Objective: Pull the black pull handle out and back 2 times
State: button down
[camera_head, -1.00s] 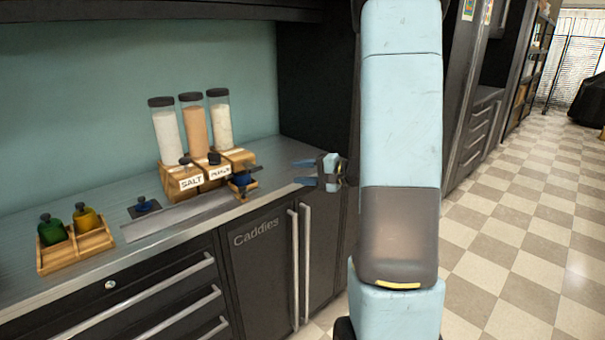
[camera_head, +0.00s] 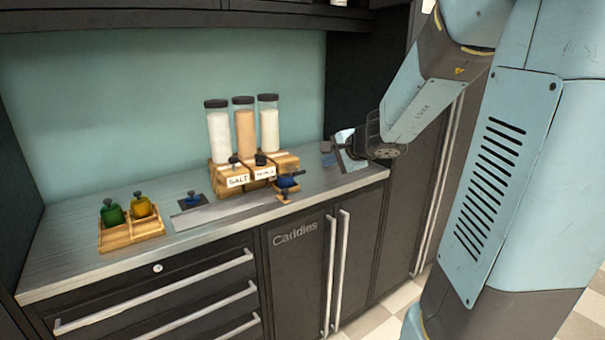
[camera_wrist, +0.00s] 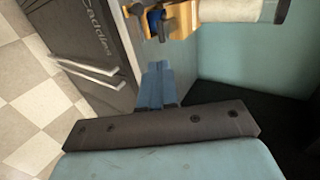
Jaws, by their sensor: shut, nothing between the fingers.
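A wooden dispenser block (camera_head: 283,160) stands against the wall with three tall black-lidded jars and white labels, one reading SALT. Small black knobs stick out at its front, one above the SALT label (camera_head: 234,159) and one beside it (camera_head: 260,159); I cannot tell which is the black pull handle. My gripper (camera_head: 327,153) is right of the block, above the counter's right end, apart from it. In the wrist view my blue fingers (camera_wrist: 158,78) are together and empty, pointing toward part of the wooden block (camera_wrist: 184,20) and a dark knob (camera_wrist: 137,8).
A blue bottle (camera_head: 287,181) stands on a small wooden stand before the block. A wooden tray (camera_head: 131,236) holds green and yellow bottles. The counter's far left is clear.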

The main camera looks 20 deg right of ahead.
aim_at(301, 174)
jog(key=x, duration=1.3)
jog(key=shift+w+a+f, duration=0.15)
jog(key=shift+w+f, duration=0.05)
jog(key=shift+w, duration=0.05)
